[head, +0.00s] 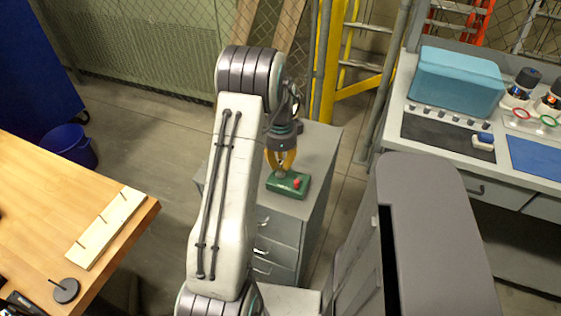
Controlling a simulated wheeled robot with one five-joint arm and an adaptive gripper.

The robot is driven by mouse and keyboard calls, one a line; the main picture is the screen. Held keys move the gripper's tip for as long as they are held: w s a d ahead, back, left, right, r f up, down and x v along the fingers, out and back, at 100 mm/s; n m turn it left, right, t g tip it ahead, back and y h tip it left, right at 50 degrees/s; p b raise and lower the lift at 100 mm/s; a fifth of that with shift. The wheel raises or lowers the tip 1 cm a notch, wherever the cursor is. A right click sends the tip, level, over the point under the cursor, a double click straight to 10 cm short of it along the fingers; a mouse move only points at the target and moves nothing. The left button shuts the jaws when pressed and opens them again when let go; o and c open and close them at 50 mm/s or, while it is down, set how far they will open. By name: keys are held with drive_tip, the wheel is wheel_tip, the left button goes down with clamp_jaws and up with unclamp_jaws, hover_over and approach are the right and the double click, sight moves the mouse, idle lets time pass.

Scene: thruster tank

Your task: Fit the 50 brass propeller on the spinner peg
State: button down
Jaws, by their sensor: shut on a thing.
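A pale board with thin pegs (105,228) lies on the wooden table (60,185). The right-hand bench holds a blue-topped tank (455,80), a dark mat (446,134) and a blue mat (540,158). A blue bucket (69,145) stands on the floor.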

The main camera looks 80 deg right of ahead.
drive_tip(key=shift+f+b, duration=0.9)
drive_tip(key=shift+f, duration=0.2)
idle(0.5)
drive_tip(key=c, duration=1.2)
unclamp_jaws()
wheel_tip(320, 180, up, 12)
drive_tip(key=shift+f, duration=0.25)
wheel_tip(320, 180, up, 4)
drive_tip(key=p, duration=0.3)
drive_tip(key=shift+r+p, duration=0.25)
drive_tip(key=shift+p, duration=0.1)
drive_tip(key=shift+n, duration=0.3)
